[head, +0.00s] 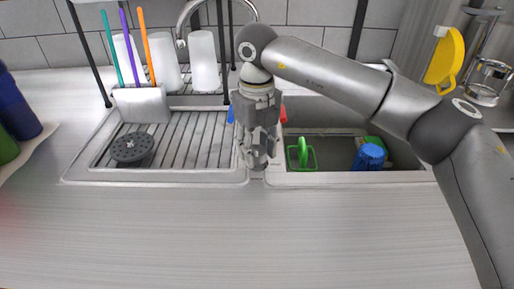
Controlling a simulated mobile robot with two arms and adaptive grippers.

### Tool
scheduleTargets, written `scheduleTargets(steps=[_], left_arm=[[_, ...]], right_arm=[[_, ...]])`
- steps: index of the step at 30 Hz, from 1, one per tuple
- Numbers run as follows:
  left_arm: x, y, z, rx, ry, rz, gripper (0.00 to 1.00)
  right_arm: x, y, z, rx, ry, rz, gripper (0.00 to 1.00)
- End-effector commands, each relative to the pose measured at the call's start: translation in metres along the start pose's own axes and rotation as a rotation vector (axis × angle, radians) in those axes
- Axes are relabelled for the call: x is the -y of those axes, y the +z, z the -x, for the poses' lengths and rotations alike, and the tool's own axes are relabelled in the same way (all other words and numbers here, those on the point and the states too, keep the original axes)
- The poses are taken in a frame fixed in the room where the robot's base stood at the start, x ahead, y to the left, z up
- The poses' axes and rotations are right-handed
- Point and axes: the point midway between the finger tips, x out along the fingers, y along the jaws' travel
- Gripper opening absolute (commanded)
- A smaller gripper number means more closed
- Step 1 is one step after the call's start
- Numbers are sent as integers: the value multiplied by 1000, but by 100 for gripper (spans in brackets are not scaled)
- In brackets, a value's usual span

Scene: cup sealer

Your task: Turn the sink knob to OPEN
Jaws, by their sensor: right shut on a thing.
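My right arm comes in from the right, and its gripper (257,158) hangs pointing down over the divider between the sink's ribbed drainboard (190,135) and its basin (330,135). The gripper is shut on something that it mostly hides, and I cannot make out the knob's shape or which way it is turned. A small blue patch (231,114) shows just left of the gripper and a red patch (283,113) just right of it. The curved metal faucet (183,22) rises behind the gripper. My left gripper is not in view.
The basin holds a green-handled item (302,153) and a blue cup-like item (369,158). A dark round drain-like disc (132,147) lies on the drainboard. White cups (204,62) and a holder (142,104) with coloured sticks stand behind. The front counter (230,235) is clear.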

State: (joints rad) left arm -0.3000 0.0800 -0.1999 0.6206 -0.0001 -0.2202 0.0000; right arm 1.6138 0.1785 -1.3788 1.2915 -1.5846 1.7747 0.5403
Motion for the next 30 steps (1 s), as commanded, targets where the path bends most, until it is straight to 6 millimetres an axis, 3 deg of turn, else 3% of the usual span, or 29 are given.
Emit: scheduleTargets(steps=[10,11,16,26,30], left_arm=[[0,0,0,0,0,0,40],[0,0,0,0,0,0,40],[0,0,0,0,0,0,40],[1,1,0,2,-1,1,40],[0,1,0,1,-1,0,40]], right_arm=[[0,0,1,2,0,-3,16],[0,0,1,2,0,-3,41],[0,0,0,2,0,-2,62],[0,0,2,1,0,-1,62],[0,1,16,4,-2,-1,62]])
